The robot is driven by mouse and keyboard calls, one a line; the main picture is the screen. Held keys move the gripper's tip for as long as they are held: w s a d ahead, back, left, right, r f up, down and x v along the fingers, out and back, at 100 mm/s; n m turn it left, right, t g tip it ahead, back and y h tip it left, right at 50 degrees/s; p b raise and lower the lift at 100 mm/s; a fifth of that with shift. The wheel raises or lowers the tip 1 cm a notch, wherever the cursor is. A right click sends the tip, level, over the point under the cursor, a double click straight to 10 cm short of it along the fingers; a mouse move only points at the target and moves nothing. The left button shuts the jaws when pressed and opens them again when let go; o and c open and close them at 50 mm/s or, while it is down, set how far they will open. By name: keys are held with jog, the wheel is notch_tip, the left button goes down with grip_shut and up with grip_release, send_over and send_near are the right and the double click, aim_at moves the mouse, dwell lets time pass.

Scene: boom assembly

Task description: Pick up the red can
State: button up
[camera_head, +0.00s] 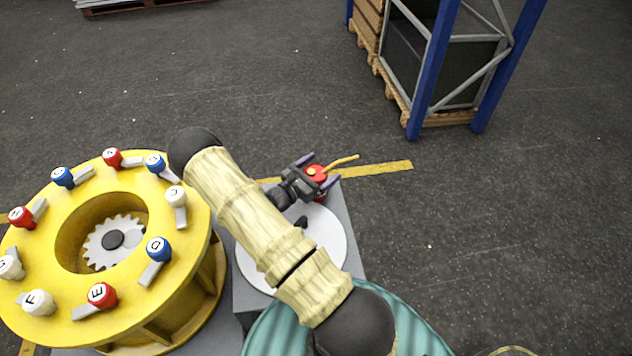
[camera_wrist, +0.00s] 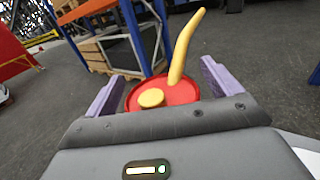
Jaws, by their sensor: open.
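The red can (camera_head: 316,175) has a round red top with a yellow cap and a long yellow spout. It sits near the far edge of a grey stand (camera_head: 350,225), beyond the white round plate (camera_head: 335,233). My gripper (camera_head: 320,169) is open, with one purple finger on each side of the can. In the wrist view the red can (camera_wrist: 185,93) lies between the two spread fingers of my gripper (camera_wrist: 160,88), and gaps show beside it. The can's lower part is hidden by my gripper body. I cannot tell whether either finger touches it.
A yellow round fixture (camera_head: 60,210) with lettered red, white and blue knobs stands at the left, close to my arm. A blue-posted rack (camera_head: 432,70) with wooden pallets stands at the back right. The dark floor (camera_head: 520,220) at the right is mostly clear.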

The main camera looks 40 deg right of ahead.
dwell(0.3)
jog(key=c, duration=1.2)
jog(key=shift+o, duration=0.2)
jog(key=shift+r, duration=0.15)
notch_tip(320, 180, up, 10)
jog(key=shift+f+b, duration=0.1)
jog(key=shift+b, duration=0.35)
jog(key=shift+s+d, duration=0.1)
